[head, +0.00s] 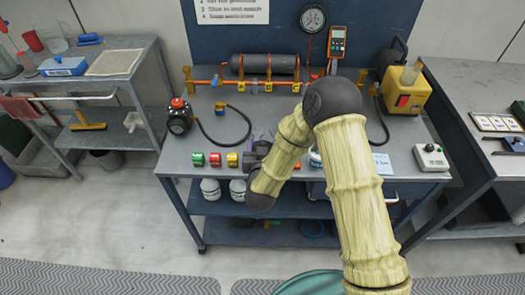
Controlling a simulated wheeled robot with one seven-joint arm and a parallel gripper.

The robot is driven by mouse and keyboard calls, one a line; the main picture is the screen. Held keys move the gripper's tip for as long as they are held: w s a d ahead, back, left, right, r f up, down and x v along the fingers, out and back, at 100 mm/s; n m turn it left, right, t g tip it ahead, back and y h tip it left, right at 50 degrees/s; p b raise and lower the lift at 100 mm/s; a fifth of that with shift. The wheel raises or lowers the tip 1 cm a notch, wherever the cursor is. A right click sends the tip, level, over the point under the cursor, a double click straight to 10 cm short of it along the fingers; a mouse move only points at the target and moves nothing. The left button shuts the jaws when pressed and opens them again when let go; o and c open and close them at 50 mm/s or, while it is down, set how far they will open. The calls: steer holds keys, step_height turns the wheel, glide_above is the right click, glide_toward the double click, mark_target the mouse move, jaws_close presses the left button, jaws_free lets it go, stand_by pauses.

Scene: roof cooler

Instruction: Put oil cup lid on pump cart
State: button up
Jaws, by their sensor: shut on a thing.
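My gripper (258,138) is over the front middle of the grey cart top, pointing away from me. Its dark fingers are small and partly hidden by my wrist. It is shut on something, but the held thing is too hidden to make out. The grey-topped, blue-framed cart (225,175) stands in the middle. A yellow pump (403,92) sits at its back right, with a clear cup (411,73) on top. I cannot pick out the oil cup lid for certain.
A black gauge with a red top (179,117) and a hose stand at the cart's left. A brass manifold (255,86) runs along the back. A grey switch box (431,157) sits at the front right. Side benches flank the cart.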

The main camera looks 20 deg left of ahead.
step_height(320, 180, down, 3)
steer(key=shift+r, duration=0.15)
steer(key=shift+f+b, duration=0.35)
steer(key=shift+b, duration=0.05)
steer(key=o, duration=1)
steer(key=shift+c, duration=0.2)
steer(key=shift+s+f, duration=0.1)
